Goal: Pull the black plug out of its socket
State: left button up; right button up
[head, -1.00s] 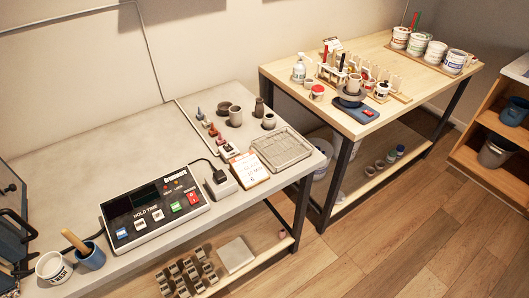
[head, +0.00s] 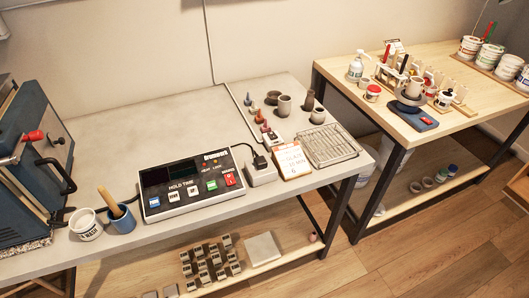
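A dark cable runs from the plug back toward the panel. The plug looks seated in the socket's top, but it is small in this view. Neither of my grippers shows in the head view.
The control panel (head: 190,184) stands left of the socket, and an orange-edged card (head: 291,161) and a wire rack (head: 328,146) stand right of it. Cups (head: 85,224) and a blue kiln (head: 35,160) are at the left. The grey table's back left (head: 140,125) is clear.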

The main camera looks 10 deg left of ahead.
aim_at(260, 162)
jog(key=l+u, duration=0.1)
jog(key=u, duration=0.45)
jog(key=i+l+u, duration=0.25)
jog(key=l, duration=0.3)
jog(key=l+u, duration=0.25)
jog(key=l, duration=0.35)
jog(key=i+l+u, duration=0.2)
jog(key=l, duration=1.25)
